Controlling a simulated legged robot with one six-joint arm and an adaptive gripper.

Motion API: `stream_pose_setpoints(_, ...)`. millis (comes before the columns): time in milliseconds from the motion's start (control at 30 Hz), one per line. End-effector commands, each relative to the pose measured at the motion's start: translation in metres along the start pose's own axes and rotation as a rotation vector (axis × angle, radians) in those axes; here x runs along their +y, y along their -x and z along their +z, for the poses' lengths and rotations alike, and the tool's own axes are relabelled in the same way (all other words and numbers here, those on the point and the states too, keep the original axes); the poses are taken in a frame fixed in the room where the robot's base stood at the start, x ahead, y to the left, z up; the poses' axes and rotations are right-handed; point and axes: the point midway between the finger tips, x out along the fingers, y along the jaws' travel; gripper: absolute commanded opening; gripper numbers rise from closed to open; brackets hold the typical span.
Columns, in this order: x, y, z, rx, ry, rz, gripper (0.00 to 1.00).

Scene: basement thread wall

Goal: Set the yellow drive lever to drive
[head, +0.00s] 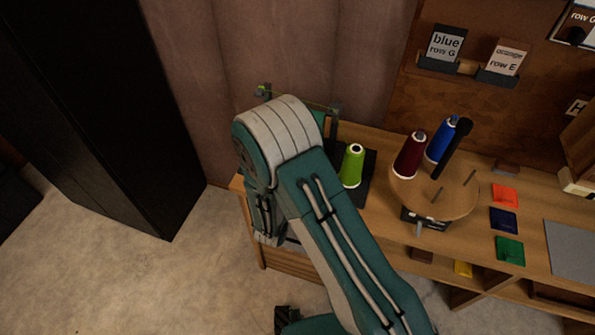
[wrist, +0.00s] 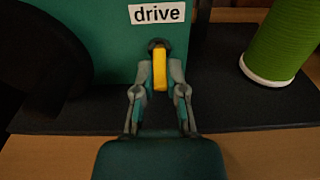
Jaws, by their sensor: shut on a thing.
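The yellow drive lever (wrist: 160,74) stands upright in the middle of the wrist view, in front of a green housing (wrist: 105,45). A white label reading "drive" (wrist: 157,13) is on the housing just above the lever. My gripper (wrist: 160,66) is shut on the lever, one finger on each side.
A lime-green thread cone (head: 352,165) stands right of the housing on a black base (wrist: 240,100). A round wooden stand (head: 447,195) with a maroon cone (head: 410,155) and a blue cone (head: 441,140) is further right. A black cabinet (head: 95,110) stands left; the floor before it is clear.

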Motion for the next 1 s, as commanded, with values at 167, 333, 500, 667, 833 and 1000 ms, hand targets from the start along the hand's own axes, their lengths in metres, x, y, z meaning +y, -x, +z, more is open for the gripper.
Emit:
stream_pose_setpoints(167, 0.002, 0.001, 0.006, 0.104, -0.005, 0.005, 0.00)
stream_pose_setpoints(333, 0.003, 0.001, 0.012, 0.250, -0.007, 0.005, 0.00)
stream_pose_setpoints(500, 0.003, 0.000, 0.018, 0.410, -0.008, 0.006, 0.00)
stream_pose_setpoints(667, 0.003, -0.001, 0.023, 0.551, -0.008, 0.006, 0.00)
stream_pose_setpoints(833, 0.003, -0.002, 0.025, 0.652, -0.005, 0.007, 0.00)
stream_pose_setpoints(1000, 0.003, -0.003, 0.027, 0.725, -0.004, 0.006, 0.00)
